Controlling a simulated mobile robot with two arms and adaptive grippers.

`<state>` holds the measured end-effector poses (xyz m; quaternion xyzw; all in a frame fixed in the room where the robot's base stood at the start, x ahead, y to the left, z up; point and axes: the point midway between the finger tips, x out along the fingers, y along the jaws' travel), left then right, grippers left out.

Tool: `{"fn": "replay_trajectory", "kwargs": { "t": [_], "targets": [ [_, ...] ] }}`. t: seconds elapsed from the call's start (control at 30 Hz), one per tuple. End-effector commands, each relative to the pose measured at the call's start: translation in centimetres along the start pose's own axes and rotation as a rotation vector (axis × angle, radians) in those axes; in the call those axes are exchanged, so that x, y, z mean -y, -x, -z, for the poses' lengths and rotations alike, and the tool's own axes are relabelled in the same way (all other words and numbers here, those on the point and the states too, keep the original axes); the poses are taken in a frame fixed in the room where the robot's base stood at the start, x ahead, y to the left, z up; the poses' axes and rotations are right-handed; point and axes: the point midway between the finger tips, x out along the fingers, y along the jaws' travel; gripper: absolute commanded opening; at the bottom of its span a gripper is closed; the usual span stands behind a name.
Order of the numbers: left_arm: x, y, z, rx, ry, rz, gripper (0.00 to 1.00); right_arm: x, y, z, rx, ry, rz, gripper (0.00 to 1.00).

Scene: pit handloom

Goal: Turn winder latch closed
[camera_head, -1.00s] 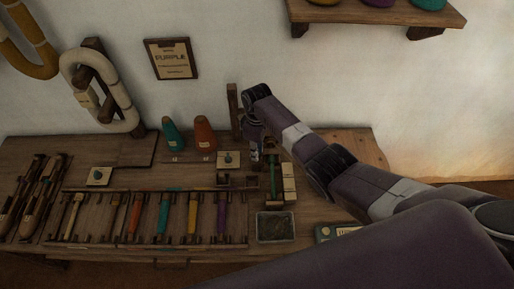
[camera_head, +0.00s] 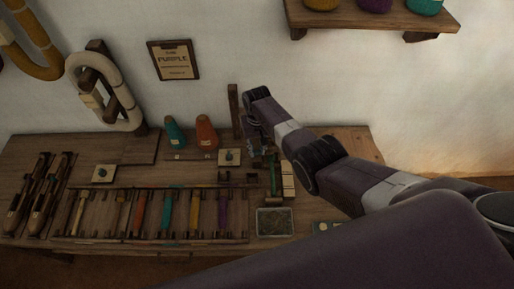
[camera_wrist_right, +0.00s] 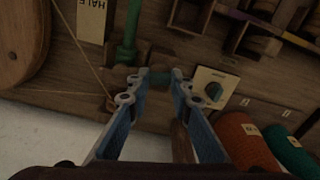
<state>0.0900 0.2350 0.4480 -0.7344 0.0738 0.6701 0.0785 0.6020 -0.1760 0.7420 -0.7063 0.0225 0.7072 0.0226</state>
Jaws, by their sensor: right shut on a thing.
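The green rod (camera_head: 274,178) shows just right of the gripper there. My left gripper is not in view.
A cream plate with a teal knob (camera_wrist_right: 214,89) sits close to the fingers. Orange (camera_head: 206,133) and teal (camera_head: 175,134) cones stand to the left. A grey tray (camera_head: 274,209) and a rack of coloured tools (camera_head: 150,239) lie in front on the bench.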

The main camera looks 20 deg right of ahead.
Motion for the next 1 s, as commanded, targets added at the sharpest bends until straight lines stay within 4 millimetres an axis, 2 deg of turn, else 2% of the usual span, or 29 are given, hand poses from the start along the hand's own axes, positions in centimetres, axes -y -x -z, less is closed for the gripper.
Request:
{"fn": "replay_trajectory", "kwargs": {
  "t": [0.4,0.97,1.0],
  "targets": [
    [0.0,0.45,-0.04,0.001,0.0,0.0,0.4,0.05,0.18,0.15,-0.003,-0.201,0.001,0.0],
    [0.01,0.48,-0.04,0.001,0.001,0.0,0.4,0.02,0.18,0.21,-0.005,-0.233,0.001,0.0],
    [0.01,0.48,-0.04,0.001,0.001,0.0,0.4,0.02,0.18,0.22,-0.005,-0.233,0.001,0.21]
  ]
}}
